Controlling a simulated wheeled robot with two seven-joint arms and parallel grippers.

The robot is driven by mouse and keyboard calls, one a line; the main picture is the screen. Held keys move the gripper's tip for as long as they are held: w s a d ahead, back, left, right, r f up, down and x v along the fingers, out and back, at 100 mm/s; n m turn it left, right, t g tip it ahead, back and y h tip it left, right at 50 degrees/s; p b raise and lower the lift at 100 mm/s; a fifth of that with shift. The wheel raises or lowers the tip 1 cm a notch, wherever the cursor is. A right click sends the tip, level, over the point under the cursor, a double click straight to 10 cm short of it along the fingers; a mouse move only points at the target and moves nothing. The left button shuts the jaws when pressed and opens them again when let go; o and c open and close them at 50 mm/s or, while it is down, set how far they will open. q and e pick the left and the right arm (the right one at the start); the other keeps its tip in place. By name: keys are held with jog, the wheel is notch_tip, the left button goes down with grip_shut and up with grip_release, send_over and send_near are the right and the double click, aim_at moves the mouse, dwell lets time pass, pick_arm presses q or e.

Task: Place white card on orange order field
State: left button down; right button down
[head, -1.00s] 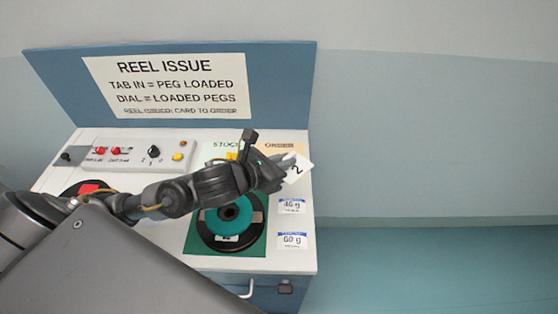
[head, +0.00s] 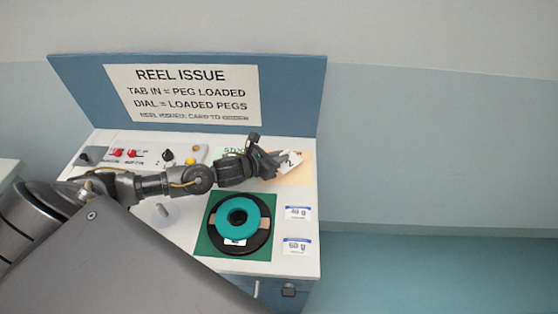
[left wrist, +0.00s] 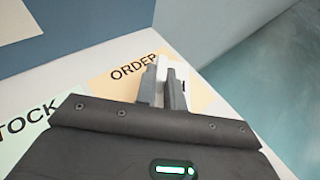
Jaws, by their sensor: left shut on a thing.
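The white card (head: 290,161) with a "2" on it is held at the tips of my left gripper (head: 279,159), which is shut on it. The card is tilted and lies over the orange order field (head: 300,177) in the head view; whether it touches the field I cannot tell. In the left wrist view the fingers (left wrist: 164,82) are over the order field (left wrist: 112,86), beside the word ORDER, with a little of the card showing between and beside them. My right gripper is not in view.
The pale green stock field (head: 228,154) adjoins the order field on the left. A teal reel (head: 219,217) lies on a black one on a green mat (head: 262,250). Two weight labels (head: 297,213) are at the right edge. A sign panel (head: 290,90) stands behind; a peg (head: 163,210) stands left.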

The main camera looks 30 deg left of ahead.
pick_arm(q)
jog(key=shift+w+a+f+p, duration=0.1)
jog(key=shift+f+p, duration=0.35)
jog(key=shift+f, duration=0.35)
jog(key=shift+w+a+f+p, duration=0.1)
jog(key=shift+f+p, duration=0.35)
jog(key=shift+f, duration=0.6)
jog(key=shift+f, duration=0.25)
jog(key=c, duration=1.5)
grip_release()
jog(key=shift+r, duration=0.2)
